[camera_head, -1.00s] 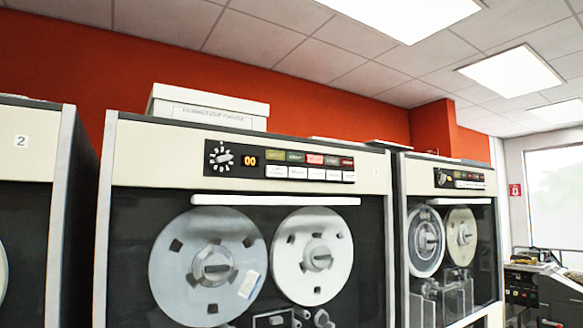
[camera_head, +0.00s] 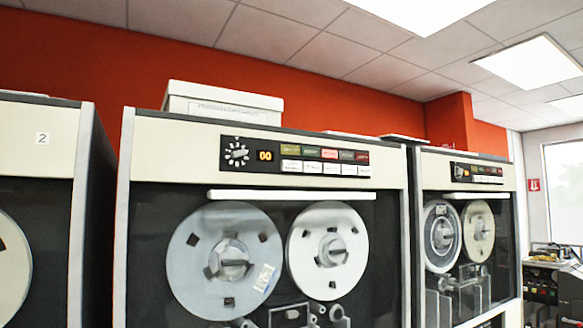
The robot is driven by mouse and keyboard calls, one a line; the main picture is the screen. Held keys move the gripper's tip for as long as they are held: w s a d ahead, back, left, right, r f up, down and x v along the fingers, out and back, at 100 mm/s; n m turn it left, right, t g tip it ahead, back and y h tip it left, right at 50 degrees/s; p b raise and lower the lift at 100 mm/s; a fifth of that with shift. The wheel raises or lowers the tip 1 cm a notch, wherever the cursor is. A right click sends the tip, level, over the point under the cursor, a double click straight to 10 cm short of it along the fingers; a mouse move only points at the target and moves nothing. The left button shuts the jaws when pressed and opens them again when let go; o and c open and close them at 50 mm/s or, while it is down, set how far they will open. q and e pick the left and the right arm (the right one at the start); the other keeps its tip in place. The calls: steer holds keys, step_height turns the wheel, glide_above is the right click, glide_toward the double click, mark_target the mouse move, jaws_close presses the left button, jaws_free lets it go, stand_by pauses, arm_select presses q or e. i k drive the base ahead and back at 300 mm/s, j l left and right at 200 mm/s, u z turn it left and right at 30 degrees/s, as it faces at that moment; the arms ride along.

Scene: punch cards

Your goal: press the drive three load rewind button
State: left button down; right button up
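A tape drive cabinet (camera_head: 165,140) with a cream top band stands in the middle of the head view. No number shows on its visible front. Its black control panel (camera_head: 230,166) carries a round dial, a display lit "00" and two rows of buttons. The upper row (camera_head: 330,153) has coloured tiles and the lower row (camera_head: 325,168) has white ones. Their lettering is too small to read. Two tape reels (camera_head: 327,250) show below a white bar. Neither of my grippers is in view.
A cabinet marked "2" (camera_head: 43,138) stands at the left, and another tape drive (camera_head: 470,158) stands at the right. A white box (camera_head: 222,102) lies on top of the middle cabinet. Further equipment (camera_head: 550,285) stands at the far right.

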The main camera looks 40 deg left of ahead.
mark_target(289, 166)
steer(key=i+l, duration=1.05)
steer(key=i+u, duration=0.1)
steer(key=u, duration=1.6)
